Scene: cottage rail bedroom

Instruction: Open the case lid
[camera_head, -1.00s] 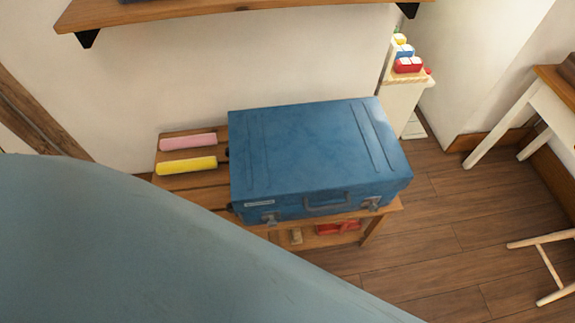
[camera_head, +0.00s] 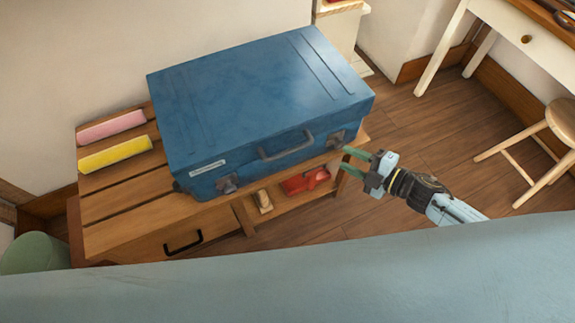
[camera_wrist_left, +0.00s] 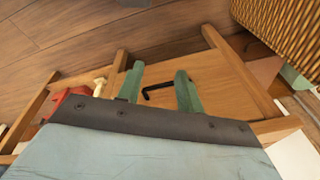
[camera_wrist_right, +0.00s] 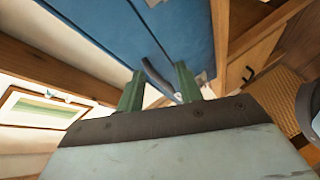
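The blue case (camera_head: 255,95) lies shut on a slatted wooden bench, with a grey handle (camera_head: 286,146) and two metal latches, left (camera_head: 228,184) and right (camera_head: 336,138), on its front. My right gripper (camera_head: 350,160) is open and empty, just right of and in front of the right latch, apart from the case as far as I can tell. In the right wrist view its green fingers (camera_wrist_right: 158,92) stand apart below the blue case (camera_wrist_right: 150,35). My left gripper (camera_wrist_left: 160,90) is open and empty in the left wrist view, facing the bench's drawer; the head view does not show it.
The bench (camera_head: 105,190) carries a pink roll (camera_head: 112,128) and a yellow roll (camera_head: 114,154) left of the case. A red item (camera_head: 305,180) sits on its lower shelf. A stool (camera_head: 562,125) and white desk (camera_head: 510,35) stand right. Floor between is clear.

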